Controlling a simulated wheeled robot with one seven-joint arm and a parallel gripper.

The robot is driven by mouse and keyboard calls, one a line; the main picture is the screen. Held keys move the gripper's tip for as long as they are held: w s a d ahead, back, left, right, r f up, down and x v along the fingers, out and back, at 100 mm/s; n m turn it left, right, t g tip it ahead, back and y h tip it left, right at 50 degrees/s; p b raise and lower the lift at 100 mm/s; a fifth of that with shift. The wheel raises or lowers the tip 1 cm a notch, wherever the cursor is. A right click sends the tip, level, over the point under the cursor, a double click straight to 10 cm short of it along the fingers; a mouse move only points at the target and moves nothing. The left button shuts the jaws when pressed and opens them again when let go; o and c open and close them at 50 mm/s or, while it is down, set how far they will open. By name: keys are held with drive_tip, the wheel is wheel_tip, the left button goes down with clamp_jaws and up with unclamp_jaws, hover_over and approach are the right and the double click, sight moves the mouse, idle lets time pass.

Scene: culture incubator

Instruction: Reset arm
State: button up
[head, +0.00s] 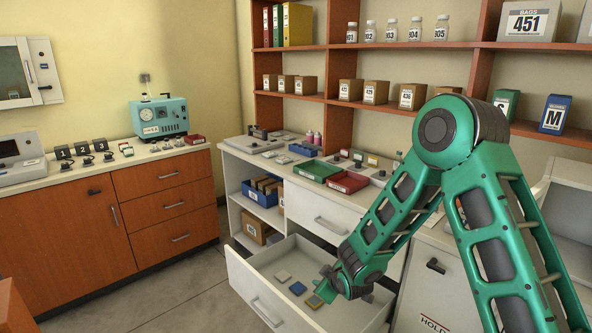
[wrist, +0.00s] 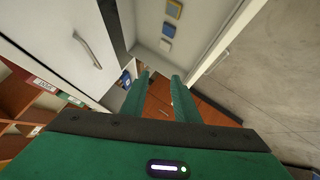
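My arm is green and grey. It reaches down over an open white drawer (head: 250,292), and my gripper (head: 322,287) is at or just above it. In the wrist view my gripper (wrist: 159,82) has its two green fingers apart with nothing between them. Several small flat square pieces lie in the drawer: a white one (head: 283,276), a blue one (head: 298,288) and an orange-yellow one (head: 314,301). A blue piece (wrist: 173,9) also shows in the wrist view. My arm hides part of the drawer's right side.
Above the drawer is a counter with a green tray (head: 317,170) and a red tray (head: 348,183). Shelves with boxes and bottles (head: 391,30) stand behind it. A wooden cabinet (head: 165,205) is at left. Floor (head: 180,275) is clear between them.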

drive_tip(key=s+d+r+m+g+h, duration=0.35)
drive_tip(key=s+d+r+m, duration=0.45)
drive_tip(key=s+d+r, duration=1.15)
drive_tip(key=s+d+r+m+g, duration=0.1)
drive_tip(key=s+d+m+g, duration=0.2)
drive_tip(key=s, duration=0.9)
drive_tip(key=s+d+r+m+g, duration=0.1)
drive_tip(key=s+d+m+g, duration=0.2)
drive_tip(key=s+d+m, duration=0.3)
drive_tip(key=s+d+y, duration=0.1)
drive_tip(key=s+d, duration=0.3)
drive_tip(key=s, duration=0.2)
drive_tip(key=shift+s+r, duration=0.25)
drive_tip(key=shift+r, duration=0.15)
drive_tip(key=shift+a, duration=0.1)
